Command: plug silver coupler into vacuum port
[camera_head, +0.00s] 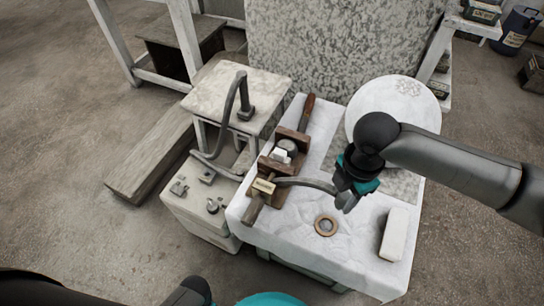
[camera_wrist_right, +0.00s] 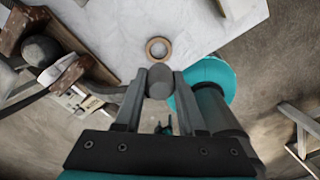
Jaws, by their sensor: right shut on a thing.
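My right gripper (camera_head: 347,200) is above the white-covered table. In the wrist view it (camera_wrist_right: 160,88) is shut on a grey, rounded coupler (camera_wrist_right: 160,76), whose blunt end shows between the fingertips. A grey hose (camera_head: 305,182) curves from the wooden clamp area to my right gripper; part of it shows left of the fingers in the wrist view. A tan ring with a greyish middle (camera_head: 326,225) lies on the cloth in front of the gripper, and it also shows beyond the coupler (camera_wrist_right: 158,48). I cannot tell whether it is the vacuum port. My left gripper is not in view.
A wooden clamp (camera_head: 270,166) with a grey ball stands on the table's left. A white block (camera_head: 394,235) lies at right, a large white round piece (camera_head: 392,98) behind. A low white cabinet (camera_head: 195,214) carries small metal fittings. A bent hose (camera_head: 243,90) rises above a small stand.

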